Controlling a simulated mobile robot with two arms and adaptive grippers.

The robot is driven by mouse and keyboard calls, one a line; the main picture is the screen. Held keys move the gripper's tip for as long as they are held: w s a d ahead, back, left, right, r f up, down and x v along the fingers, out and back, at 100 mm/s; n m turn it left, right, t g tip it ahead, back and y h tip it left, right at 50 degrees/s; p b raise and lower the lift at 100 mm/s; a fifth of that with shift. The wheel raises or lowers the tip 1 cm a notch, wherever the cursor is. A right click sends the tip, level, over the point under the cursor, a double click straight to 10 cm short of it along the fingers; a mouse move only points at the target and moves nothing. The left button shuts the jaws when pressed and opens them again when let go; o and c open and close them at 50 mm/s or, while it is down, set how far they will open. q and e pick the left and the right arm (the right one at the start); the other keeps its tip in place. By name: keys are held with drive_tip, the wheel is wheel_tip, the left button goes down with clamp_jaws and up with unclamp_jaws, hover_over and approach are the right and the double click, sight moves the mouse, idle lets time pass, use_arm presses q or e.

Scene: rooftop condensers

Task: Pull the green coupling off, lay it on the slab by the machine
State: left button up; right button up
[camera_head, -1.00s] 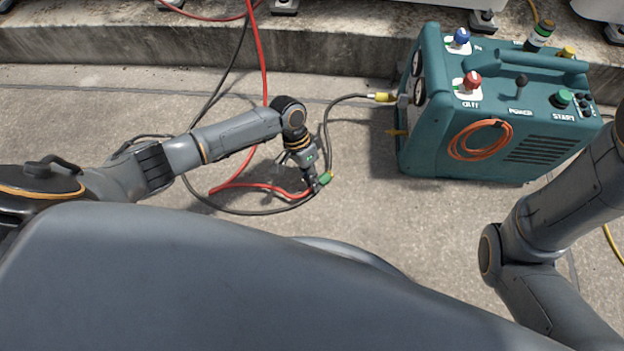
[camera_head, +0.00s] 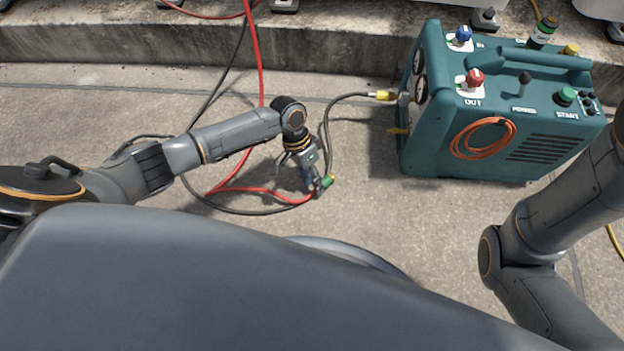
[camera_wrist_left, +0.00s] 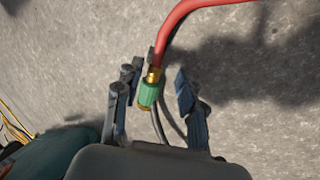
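The green coupling (camera_wrist_left: 149,92) is on the end of the red hose (camera_wrist_left: 182,15), with brass at both its ends. In the head view the green coupling (camera_head: 328,181) is low over or on the slab (camera_head: 365,225), left of the teal machine (camera_head: 490,110) and apart from it. I cannot tell whether it touches the slab. My left gripper (camera_head: 318,190) is around it. In the left wrist view the fingers of my left gripper (camera_wrist_left: 152,88) are spread, with a clear gap between the coupling and the right finger. My right gripper is out of view.
A black hose (camera_head: 328,125) runs from a yellow fitting (camera_head: 382,96) on the machine's left side to the slab near my left gripper. An orange cable (camera_head: 482,138) hangs on the machine's front. A concrete kerb (camera_head: 150,45) lies behind. The slab before the machine is clear.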

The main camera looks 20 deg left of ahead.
use_arm(q)
drive_tip(key=v, duration=1.2)
drive_tip(key=shift+w, duration=0.1)
